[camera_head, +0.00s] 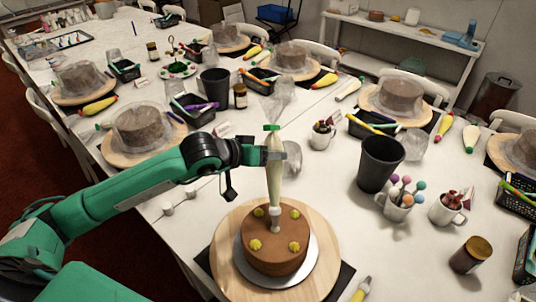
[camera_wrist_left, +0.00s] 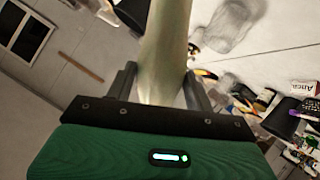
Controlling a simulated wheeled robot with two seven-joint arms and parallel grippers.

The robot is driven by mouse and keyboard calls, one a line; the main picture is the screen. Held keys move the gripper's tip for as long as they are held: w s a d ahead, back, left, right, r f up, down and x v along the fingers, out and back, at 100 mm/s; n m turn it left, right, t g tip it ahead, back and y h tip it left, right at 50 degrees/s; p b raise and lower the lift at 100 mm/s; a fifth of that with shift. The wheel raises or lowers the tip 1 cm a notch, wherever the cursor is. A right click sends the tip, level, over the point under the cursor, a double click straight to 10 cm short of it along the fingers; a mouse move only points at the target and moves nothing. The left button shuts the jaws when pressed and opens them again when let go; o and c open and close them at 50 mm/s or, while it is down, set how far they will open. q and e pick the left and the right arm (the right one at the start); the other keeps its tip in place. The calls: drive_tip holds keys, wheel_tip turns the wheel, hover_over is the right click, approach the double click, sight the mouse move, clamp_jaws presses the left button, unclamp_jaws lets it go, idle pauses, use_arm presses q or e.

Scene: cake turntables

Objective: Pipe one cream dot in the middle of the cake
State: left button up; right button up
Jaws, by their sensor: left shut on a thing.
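The brown cake (camera_head: 268,262) sits on a silver board on a round wooden turntable (camera_head: 222,262) at the lower middle of the head view. Several yellow cream dots (camera_head: 294,246) stand around its top. My left gripper (camera_head: 268,157) is shut on a pale piping bag (camera_head: 275,180), held upright with its nozzle (camera_head: 275,225) pointing down over the middle of the cake top. Whether the nozzle touches the cake is unclear. In the left wrist view the bag (camera_wrist_left: 165,40) stands between both fingers (camera_wrist_left: 160,88). My right gripper is out of view.
A black cup (camera_head: 380,165), a mug of colored sticks (camera_head: 398,200) and a brown jar (camera_head: 470,255) stand right of the turntable. A yellow-tipped tool (camera_head: 361,290) lies near its lower right. Other covered cakes and piping bags fill the table behind.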

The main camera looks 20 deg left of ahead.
sight(272, 145)
use_arm(q)
drive_tip(key=o, duration=0.4)
drive_tip(key=shift+c, duration=0.2)
drive_tip(key=shift+r, duration=0.15)
drive_tip(key=shift+r, duration=1.4)
drive_tip(key=shift+r, duration=0.1)
drive_tip(key=shift+r+b, duration=0.4)
drive_tip(key=shift+r, duration=1)
